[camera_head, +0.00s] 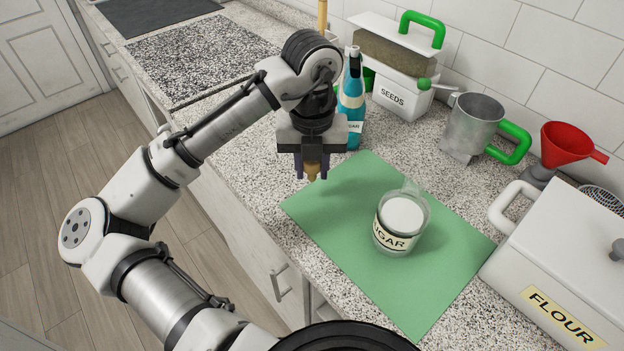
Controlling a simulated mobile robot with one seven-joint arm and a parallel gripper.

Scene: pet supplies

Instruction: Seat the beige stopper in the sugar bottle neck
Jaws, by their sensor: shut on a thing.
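My gripper (311,176) points down over the counter, near the top left edge of the green mat. It is shut on the beige stopper (313,171), a small tan piece that shows between the dark fingers; the fingers hide part of it. The clear sugar bottle (397,240), labelled SUGAR, stands upright on the mat, to the right of and nearer than my gripper. White shows inside its round top. I cannot make out its neck clearly. The stopper is apart from the bottle.
A teal bottle (353,100) stands close behind my gripper. A SEEDS box (402,95), a metal mug (474,125) and a red funnel (565,145) stand along the wall. A white FLOUR box (560,265) stands right of the green mat (440,285). The mat around the sugar bottle is clear.

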